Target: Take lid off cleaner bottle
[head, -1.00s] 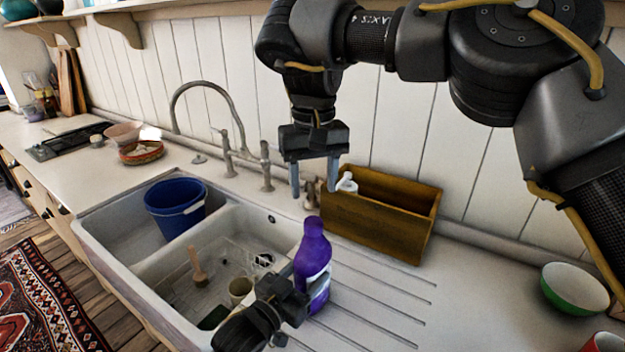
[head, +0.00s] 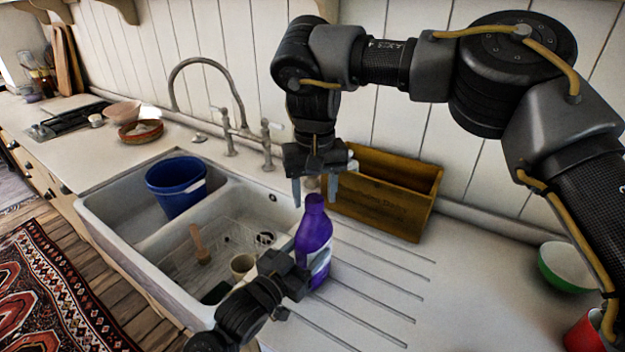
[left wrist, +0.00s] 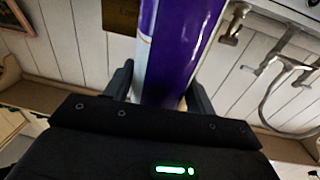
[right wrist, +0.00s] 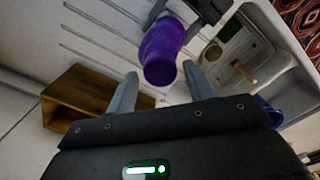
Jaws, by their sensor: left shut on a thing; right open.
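The purple cleaner bottle (head: 313,240) stands upright on the drainboard right of the sink, with its purple lid (head: 314,201) on top. My left gripper (head: 298,277) is shut around the bottle's lower body; the left wrist view shows the purple and white body (left wrist: 178,50) between its fingers. My right gripper (head: 317,190) is open, pointing down above and slightly behind the lid. In the right wrist view the lid (right wrist: 160,67) lies between and beyond the open fingertips, which do not appear to touch it.
The white sink (head: 150,262) at left holds a blue bucket (head: 176,187), a brush and a cup. The tap (head: 215,90) rises behind it. A green bowl (head: 566,268) and red container (head: 585,334) stand at right.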

